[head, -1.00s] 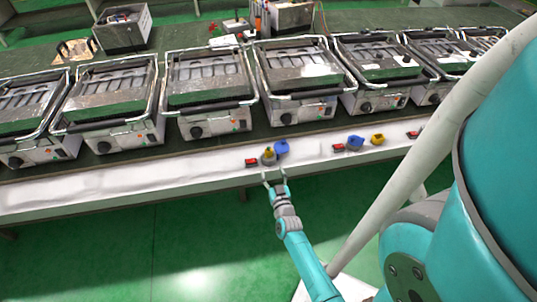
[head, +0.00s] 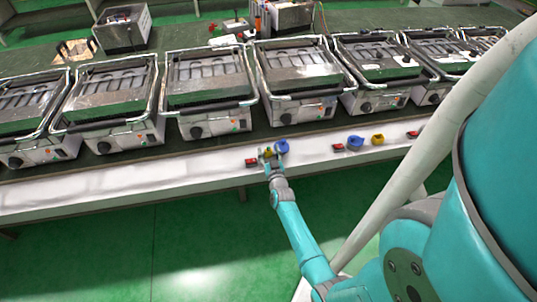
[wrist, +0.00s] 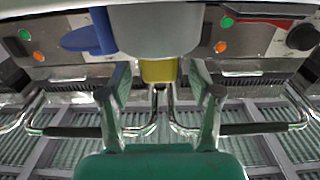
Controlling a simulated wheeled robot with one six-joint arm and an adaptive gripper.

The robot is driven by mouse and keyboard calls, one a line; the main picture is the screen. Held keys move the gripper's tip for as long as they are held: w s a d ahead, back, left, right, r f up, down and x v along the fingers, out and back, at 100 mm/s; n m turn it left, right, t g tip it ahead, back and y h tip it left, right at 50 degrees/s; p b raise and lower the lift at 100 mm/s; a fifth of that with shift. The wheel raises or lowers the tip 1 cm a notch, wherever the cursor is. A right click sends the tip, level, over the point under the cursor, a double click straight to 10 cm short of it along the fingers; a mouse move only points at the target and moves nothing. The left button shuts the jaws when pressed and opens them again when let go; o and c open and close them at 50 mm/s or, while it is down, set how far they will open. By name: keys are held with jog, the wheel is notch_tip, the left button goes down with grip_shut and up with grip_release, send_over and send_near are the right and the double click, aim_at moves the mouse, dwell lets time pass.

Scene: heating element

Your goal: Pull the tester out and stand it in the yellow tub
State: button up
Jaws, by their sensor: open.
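A small yellow piece (head: 267,152), which looks like the top of the tester, stands in a grey round holder on the white front ledge. In the wrist view, which is upside down, the yellow piece (wrist: 158,70) adjoins the large grey holder (wrist: 155,28). My gripper (head: 267,160) is at this piece in the head view. In the wrist view my gripper (wrist: 160,78) is open, one finger on each side of the yellow piece, with gaps left. A separate yellow item (head: 377,139), perhaps the yellow tub, stands farther right on the ledge.
A blue item (head: 282,147) stands close right of the holder; its blue side (wrist: 95,35) shows left in the wrist view. A red item (head: 251,162) lies left. A blue item (head: 355,143) and red items stand farther right. Grills line the bench behind. The ledge's left is clear.

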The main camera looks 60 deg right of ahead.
jog(key=shift+w+d, duration=0.3)
jog(key=shift+d, duration=0.1)
grip_shut()
jog(key=shift+r, duration=0.1)
